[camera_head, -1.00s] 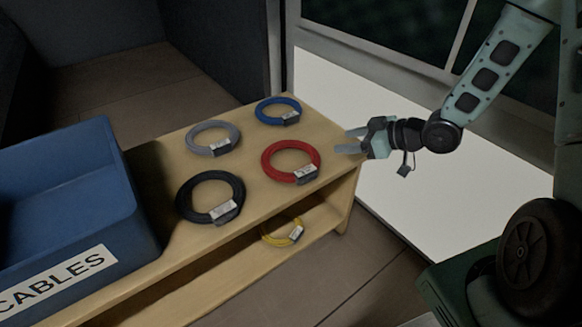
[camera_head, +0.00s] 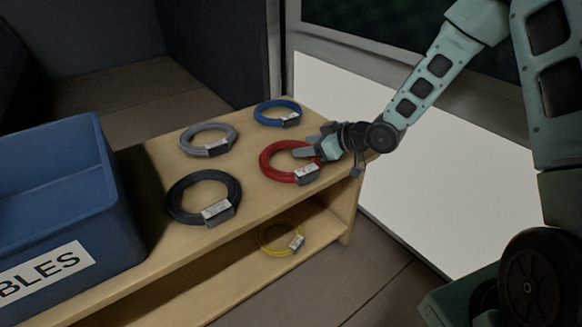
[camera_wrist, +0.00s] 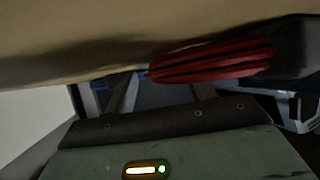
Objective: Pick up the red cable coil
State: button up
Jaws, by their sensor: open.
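The red cable coil (camera_head: 267,168) lies flat on the wooden bench top, with a white label on a dark block at its front right. My gripper (camera_head: 304,149) is open at the coil's upper right side, its fingers reaching over or beside the ring. I cannot tell from the head view whether they touch it. In the wrist view the red coil (camera_wrist: 215,62) fills the upper right, close in front of my gripper, and its dark block is at the right edge. The fingertips are partly hidden there.
A blue coil (camera_head: 261,112), a grey coil (camera_head: 184,140) and a black coil (camera_head: 172,198) lie nearby on the bench (camera_head: 160,262). A yellow coil (camera_head: 265,240) lies on the lower shelf. A blue bin (camera_head: 60,215) marked CABLES stands at the left.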

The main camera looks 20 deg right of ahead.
jog(key=shift+w+a+f, duration=0.1)
jog(key=shift+a, duration=0.05)
jog(key=shift+c, duration=0.3)
grip_shut()
